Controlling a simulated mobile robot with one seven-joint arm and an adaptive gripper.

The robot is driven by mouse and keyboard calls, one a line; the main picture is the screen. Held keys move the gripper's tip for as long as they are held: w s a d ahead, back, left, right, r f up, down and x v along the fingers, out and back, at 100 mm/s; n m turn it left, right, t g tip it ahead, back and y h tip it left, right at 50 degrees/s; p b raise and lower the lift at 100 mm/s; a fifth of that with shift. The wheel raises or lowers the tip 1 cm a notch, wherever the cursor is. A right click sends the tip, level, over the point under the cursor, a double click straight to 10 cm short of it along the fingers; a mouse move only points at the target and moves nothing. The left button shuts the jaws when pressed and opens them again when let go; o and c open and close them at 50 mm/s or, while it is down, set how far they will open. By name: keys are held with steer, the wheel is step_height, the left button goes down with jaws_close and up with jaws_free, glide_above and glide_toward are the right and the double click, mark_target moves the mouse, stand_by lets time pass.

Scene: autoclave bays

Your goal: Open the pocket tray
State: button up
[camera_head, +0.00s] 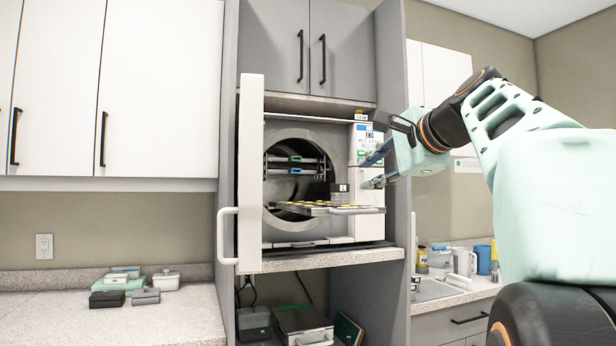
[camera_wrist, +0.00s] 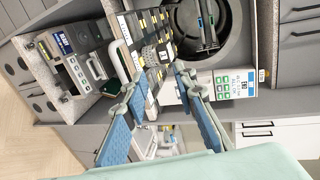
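The tray with yellow-marked pockets (camera_head: 307,207) sticks out level from the round chamber of the autoclave. In the wrist view its pocket grid (camera_wrist: 158,22) shows beside the chamber mouth. The tray's pale front handle (camera_head: 356,210) faces outward; it also shows in the wrist view (camera_wrist: 119,60). A small dark grey block (camera_head: 340,192) stands on the tray near its front right. My gripper (camera_head: 367,172) is open and empty, in front of the autoclave's right control panel, above and right of the handle. In the wrist view its two blue-padded fingers (camera_wrist: 161,80) are spread apart.
The autoclave door (camera_head: 251,170) stands open at the left, with a white handle (camera_head: 227,237). Racks (camera_head: 295,164) sit inside the chamber. Boxes (camera_head: 115,287) lie on the left counter. A case (camera_head: 303,323) sits below. Grey side panels flank the bay.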

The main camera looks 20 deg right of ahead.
steer(key=shift+f+v, duration=0.15)
steer(key=shift+v, duration=1.05)
steer(key=shift+f+v, duration=0.1)
steer(key=shift+v, duration=1.05)
steer(key=shift+s+a+p, duration=0.1)
steer(key=shift+p, duration=0.25)
